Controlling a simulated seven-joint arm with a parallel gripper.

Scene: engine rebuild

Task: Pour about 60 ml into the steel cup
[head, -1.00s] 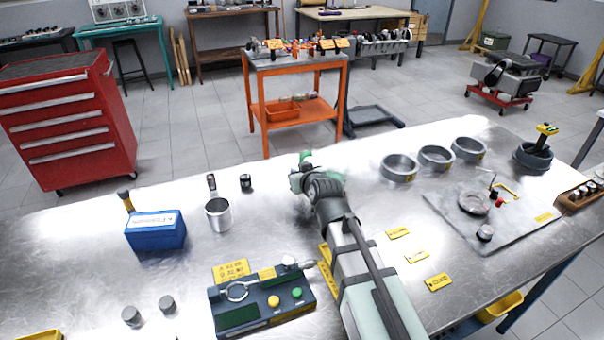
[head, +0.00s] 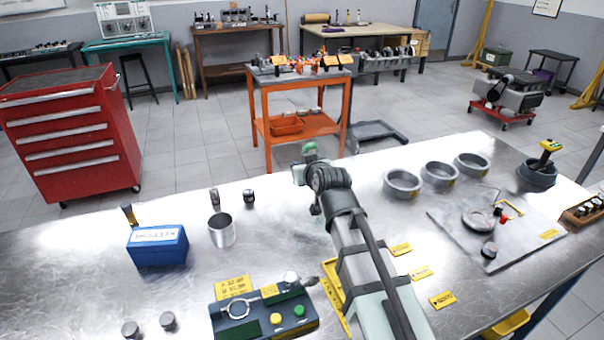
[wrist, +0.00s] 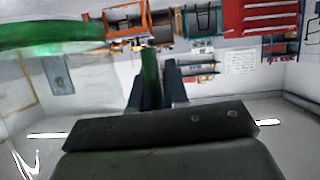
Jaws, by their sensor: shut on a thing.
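The steel cup (head: 222,232) stands upright and open on the metal bench, left of my arm in the head view. My gripper (head: 308,174) is raised over the bench to the right of the cup, apart from it. In the wrist view my gripper (wrist: 152,92) is shut on a green upright part (wrist: 150,72). A green translucent rim (wrist: 45,36) fills the upper left there, seemingly of the same green vessel. In the head view only a small piece of the green vessel (head: 309,149) shows; my arm hides the rest. Its contents cannot be seen.
Left of the cup is a blue box (head: 158,247); behind it are small dark-topped items (head: 249,196). A green gauge fixture (head: 262,312) stands in front. Three grey rings (head: 402,184) and a grey plate (head: 490,228) with parts lie right.

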